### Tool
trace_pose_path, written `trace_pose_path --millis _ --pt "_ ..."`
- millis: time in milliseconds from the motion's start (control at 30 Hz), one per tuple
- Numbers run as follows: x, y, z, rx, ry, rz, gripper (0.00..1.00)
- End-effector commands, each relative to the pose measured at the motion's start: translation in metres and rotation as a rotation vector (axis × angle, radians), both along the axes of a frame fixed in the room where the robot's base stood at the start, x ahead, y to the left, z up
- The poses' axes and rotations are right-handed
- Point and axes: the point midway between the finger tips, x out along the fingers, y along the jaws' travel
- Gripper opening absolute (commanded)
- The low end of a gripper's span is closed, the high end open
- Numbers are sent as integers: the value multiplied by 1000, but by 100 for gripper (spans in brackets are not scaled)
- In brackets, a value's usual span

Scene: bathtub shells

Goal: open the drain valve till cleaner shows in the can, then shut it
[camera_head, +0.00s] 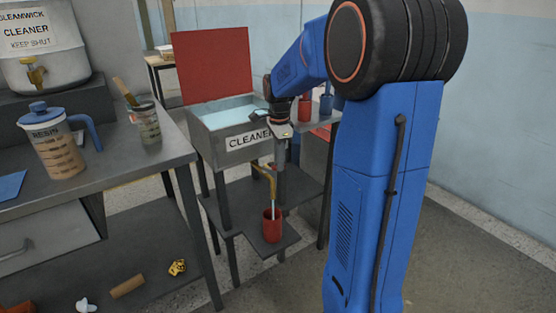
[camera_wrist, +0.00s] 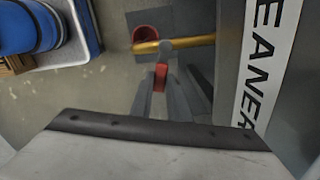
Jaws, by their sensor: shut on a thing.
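The cleaner tank (camera_head: 225,130) stands with its red lid (camera_head: 212,65) raised and pale liquid inside. A brass drain pipe (camera_head: 266,174) comes from its front; it crosses the wrist view (camera_wrist: 190,42) too. My gripper (camera_head: 279,165) is at the drain valve. In the wrist view my gripper (camera_wrist: 163,80) is closed around the red valve handle (camera_wrist: 160,76). The red can (camera_head: 272,226) stands upright on the low shelf below the pipe. A thin pale line, like a stream, runs from the pipe to the can. The liquid level in the can cannot be made out.
The grey bench (camera_head: 150,165) at left holds a resin jug (camera_head: 55,142), a brush pot (camera_head: 146,122) and a large cleaner container (camera_head: 40,50). Red and blue cups (camera_head: 326,103) stand behind my arm. The floor at right is clear.

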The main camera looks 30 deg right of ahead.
Motion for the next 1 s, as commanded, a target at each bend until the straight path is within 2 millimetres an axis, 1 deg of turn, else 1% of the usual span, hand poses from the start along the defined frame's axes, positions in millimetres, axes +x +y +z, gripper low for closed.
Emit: trace_pose_path --millis 200,400,600,967,1000 --pt "-7 2 0 0 -1 -138 0" --pt "-10 4 0 0 -1 -221 0" --pt "-12 5 0 0 -1 -258 0" --pt "-12 5 0 0 -1 -263 0" --pt "-12 5 1 0 -1 -263 18"
